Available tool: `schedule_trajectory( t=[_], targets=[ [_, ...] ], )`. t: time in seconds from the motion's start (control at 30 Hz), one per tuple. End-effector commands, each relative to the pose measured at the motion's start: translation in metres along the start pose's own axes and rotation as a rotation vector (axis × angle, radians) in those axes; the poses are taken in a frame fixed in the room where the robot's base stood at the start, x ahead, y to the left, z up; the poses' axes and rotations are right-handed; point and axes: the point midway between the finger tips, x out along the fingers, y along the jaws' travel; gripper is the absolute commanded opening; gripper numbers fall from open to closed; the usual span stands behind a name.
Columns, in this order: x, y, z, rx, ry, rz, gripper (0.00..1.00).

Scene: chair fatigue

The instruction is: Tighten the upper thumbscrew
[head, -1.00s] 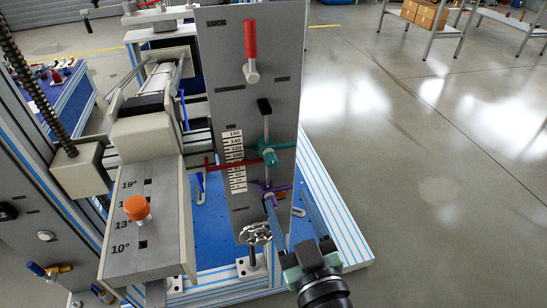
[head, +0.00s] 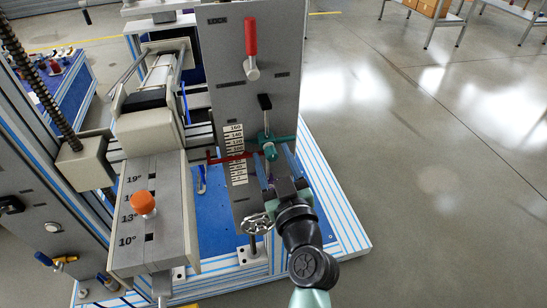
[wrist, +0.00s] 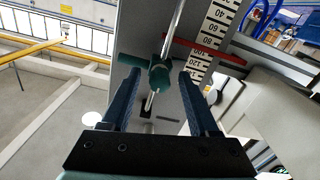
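The upper thumbscrew is a teal knob (head: 270,150) on a vertical rod, beside the printed scale (head: 235,155) on the grey panel. In the wrist view the teal thumbscrew (wrist: 160,76) lies centred in the gap between my two blue fingers. My gripper (head: 272,180) is just below and in front of it in the head view. My gripper (wrist: 160,80) is open, with a visible gap on both sides of the knob. Whether the fingertips reach around it I cannot tell. The purple lower clamp is mostly hidden behind my gripper.
A red pointer (head: 228,157) crosses the scale. A red-handled lever (head: 251,48) is higher on the panel. A handwheel (head: 257,222) is below left of my gripper. An orange knob (head: 143,202) sits on the angle block. Open floor lies to the right.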

Motion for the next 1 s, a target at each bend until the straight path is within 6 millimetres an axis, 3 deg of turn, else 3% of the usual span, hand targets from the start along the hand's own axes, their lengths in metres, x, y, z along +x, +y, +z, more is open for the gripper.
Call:
schedule_trajectory(
  t=[0.03,0.3,0.33,0.73,1.0],
  targets=[
    [-0.0002,0.0000,0.0001,0.000,0.000,0.000,0.51],
    [-0.0004,0.0001,0.0000,0.000,0.000,0.000,0.02],
    [-0.0004,0.0001,0.0001,0.000,0.000,0.000,0.00],
    [-0.0005,0.0000,0.0005,0.032,0.000,0.000,0.00],
    [-0.0006,-0.0003,0.0009,0.184,0.000,0.000,0.00]
  ],
)
